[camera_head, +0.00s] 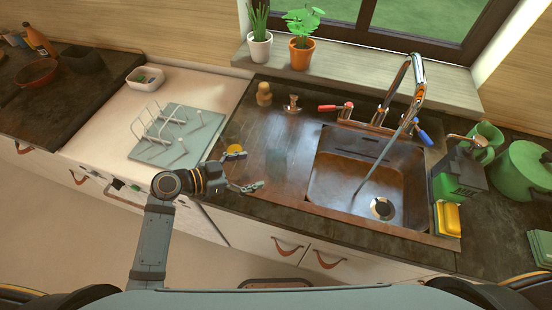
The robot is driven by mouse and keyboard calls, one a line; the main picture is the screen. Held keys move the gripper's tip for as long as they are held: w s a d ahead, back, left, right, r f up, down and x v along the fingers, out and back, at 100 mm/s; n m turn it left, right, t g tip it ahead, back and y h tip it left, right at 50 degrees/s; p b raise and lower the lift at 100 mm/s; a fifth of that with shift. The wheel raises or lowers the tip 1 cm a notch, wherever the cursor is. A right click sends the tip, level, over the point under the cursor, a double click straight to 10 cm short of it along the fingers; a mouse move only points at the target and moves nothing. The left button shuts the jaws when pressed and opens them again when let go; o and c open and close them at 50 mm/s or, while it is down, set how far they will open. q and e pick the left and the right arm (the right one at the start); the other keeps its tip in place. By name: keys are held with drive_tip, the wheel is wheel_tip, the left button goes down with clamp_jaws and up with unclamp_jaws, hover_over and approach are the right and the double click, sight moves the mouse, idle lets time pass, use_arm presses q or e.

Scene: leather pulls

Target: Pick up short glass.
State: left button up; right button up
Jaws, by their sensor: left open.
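My left gripper (250,170) is open over the dark counter, left of the sink and close to the counter's front. One finger points toward the back and the other toward the front. I cannot clearly make out a short glass; any clear glass near the fingers is too small and faint to tell. My right gripper is not in view.
A drying rack (180,134) stands left of my left gripper. The metal sink (335,183) and its tap (419,75) are to the right. Behind are a wooden brush (264,93) and potted plants on the sill (350,72). A green soap holder (458,178) stands right of the sink.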

sight(266, 166)
use_arm(q)
drive_tip(key=shift+x, duration=0.85)
drive_tip(key=shift+d+r, duration=0.1)
drive_tip(key=shift+d, duration=0.2)
drive_tip(key=shift+w+d+p, duration=0.45)
drive_tip(key=shift+d+p, duration=0.05)
drive_tip(key=shift+p, duration=0.6)
drive_tip(key=x, duration=0.3)
drive_tip(key=shift+p, duration=0.35)
drive_tip(key=shift+w+d+f, duration=0.15)
drive_tip(key=shift+d+f, duration=0.05)
drive_tip(key=shift+f, duration=0.1)
drive_tip(key=shift+a, duration=0.2)
drive_tip(key=c, duration=1.3)
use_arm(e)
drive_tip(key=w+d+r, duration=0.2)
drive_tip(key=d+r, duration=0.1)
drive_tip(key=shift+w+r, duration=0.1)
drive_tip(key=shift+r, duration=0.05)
